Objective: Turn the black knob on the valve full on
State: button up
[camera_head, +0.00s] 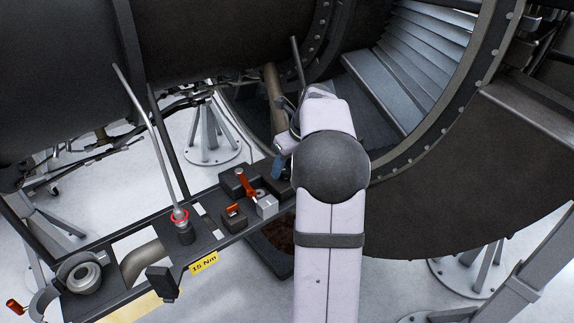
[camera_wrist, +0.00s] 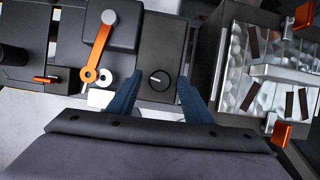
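The black knob (camera_wrist: 159,80) is round with a short white pointer line, which lies nearly level and points left in the wrist view. It sits on a dark valve block (camera_wrist: 160,40). My gripper (camera_wrist: 160,77) is open, with one blue finger on the left of the knob and one on the right. A gap shows between each finger and the knob; whether the fingers are down at its height I cannot tell. In the head view a blue finger of my gripper (camera_head: 278,167) shows beside my arm, and the knob is hidden there.
Left of the knob is an orange lever (camera_wrist: 99,48) on a dark block. Right is a metal tray-like panel (camera_wrist: 270,75) with dark slots and orange clamps. In the head view a torque wrench (camera_head: 150,125) rises from the bench, and a large engine casing (camera_head: 470,190) stands behind.

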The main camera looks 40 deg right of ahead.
jog(key=c, duration=0.9)
jog(key=shift+r+n+p, duration=0.15)
jog(key=shift+n+p, duration=0.15)
jog(key=shift+p, duration=0.15)
jog(key=shift+d+r+n+y+p, duration=0.1)
jog(key=shift+n+y+p, duration=0.3)
jog(key=shift+n+p, duration=0.25)
jog(key=n+y+p, duration=0.1)
jog(key=n+p, duration=0.2)
jog(key=shift+d+p, duration=0.1)
jog(key=shift+p, duration=0.25)
jog(key=n+p, duration=0.1)
jog(key=n, duration=0.1)
jog(key=n+g+y+p, duration=0.1)
jog(key=n, duration=0.1)
jog(key=shift+w+d+n+y, duration=0.15)
jog(key=shift+w+n+y, duration=0.05)
jog(key=shift+n+y, duration=0.15)
jog(key=n, duration=0.1)
jog(key=n+g, duration=0.1)
jog(key=shift+w+f+n, duration=0.1)
jog(key=shift+f+n, duration=0.15)
jog(key=shift+n, duration=0.15)
jog(key=shift+n+g+y, duration=0.35)
jog(key=shift+n+g, duration=0.35)
jog(key=shift+n, duration=0.7)
jog(key=shift+r+n, duration=0.1)
jog(key=shift+n, duration=0.2)
